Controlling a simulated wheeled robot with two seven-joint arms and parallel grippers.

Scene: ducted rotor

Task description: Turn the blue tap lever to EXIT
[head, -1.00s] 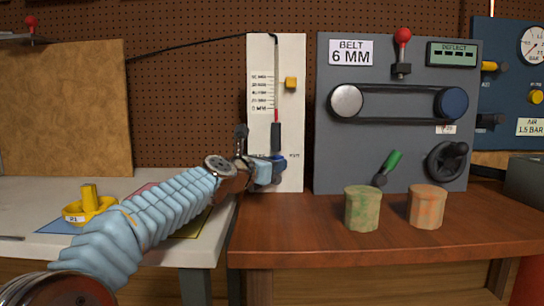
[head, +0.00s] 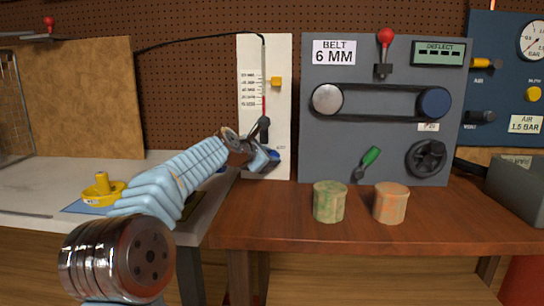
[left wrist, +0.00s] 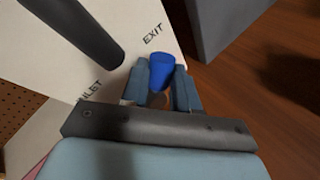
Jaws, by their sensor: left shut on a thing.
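The white panel (head: 278,62) carries the tap at its lower end. The blue tap lever (left wrist: 161,72) shows in the left wrist view as a short blue piece between my left gripper's two fingers. My left gripper (left wrist: 160,84) is shut on it. The word EXIT (left wrist: 152,34) is printed on the panel just beyond the lever. A partly hidden word ending in LET (left wrist: 92,90) is at the left. In the head view my left gripper (head: 268,160) is at the panel's lower end and hides most of the lever. My right gripper is in no view.
A grey board (head: 310,150) with a belt, green lever (head: 371,156) and black handwheel stands to the right. Green (head: 329,203) and orange (head: 391,204) cylinders stand on the brown bench (head: 300,235). A yellow part (head: 101,190) lies on the left table.

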